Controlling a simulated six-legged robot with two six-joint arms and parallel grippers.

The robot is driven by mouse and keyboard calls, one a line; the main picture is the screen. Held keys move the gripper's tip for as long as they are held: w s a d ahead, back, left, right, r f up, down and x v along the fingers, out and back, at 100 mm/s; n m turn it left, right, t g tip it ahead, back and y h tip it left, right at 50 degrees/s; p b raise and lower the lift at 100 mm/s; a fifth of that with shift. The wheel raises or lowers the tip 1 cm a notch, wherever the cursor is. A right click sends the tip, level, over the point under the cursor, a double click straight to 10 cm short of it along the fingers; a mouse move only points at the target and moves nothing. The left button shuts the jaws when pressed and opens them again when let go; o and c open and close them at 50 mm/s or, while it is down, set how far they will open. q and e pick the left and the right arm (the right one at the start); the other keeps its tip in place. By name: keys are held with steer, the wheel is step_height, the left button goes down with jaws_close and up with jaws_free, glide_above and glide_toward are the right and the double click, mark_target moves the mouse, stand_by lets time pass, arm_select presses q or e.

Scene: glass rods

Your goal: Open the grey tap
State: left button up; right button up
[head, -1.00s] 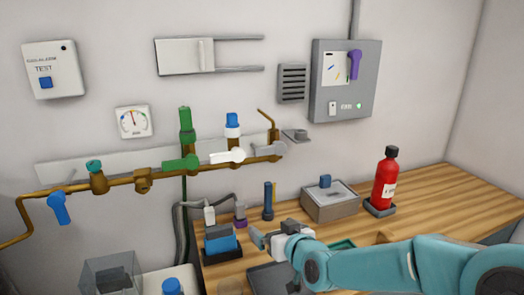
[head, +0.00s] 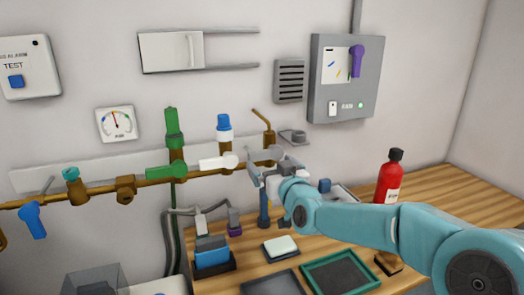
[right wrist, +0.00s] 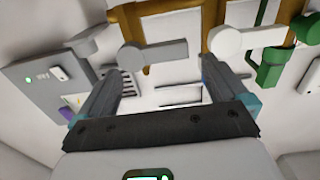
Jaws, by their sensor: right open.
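The grey tap (head: 275,152) is at the right end of the brass pipe on the wall. In the head view my right gripper (head: 262,171) is raised in front of it and hides part of its handle. In the right wrist view the grey lever (right wrist: 160,53) lies across the gap between the fingertips of my open right gripper (right wrist: 158,72), a little beyond them. I see no contact, and nothing is held. My left gripper is not in view.
The white tap (head: 218,162) sits just left of the grey one, with the green tap (head: 167,171) further left. A bent brass spout (head: 264,124) rises above the pipe. A red bottle (head: 388,177) stands on the wooden bench, with a green-rimmed tray (head: 313,264) in front.

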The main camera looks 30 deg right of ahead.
mark_target(263, 159)
steer(key=p+x, duration=0.1)
steer(key=x, duration=0.6)
steer(key=c, duration=1.2)
steer(key=f+n+b, duration=0.1)
steer(key=n+b, duration=0.1)
steer(key=n, duration=0.1)
steer(key=shift+f+b, duration=0.25)
steer(key=shift+b, duration=0.05)
steer(key=shift+d+f+n+b, duration=0.15)
steer(key=shift+n+b, duration=0.25)
steer(key=shift+n, duration=0.9)
steer(key=o, duration=1.2)
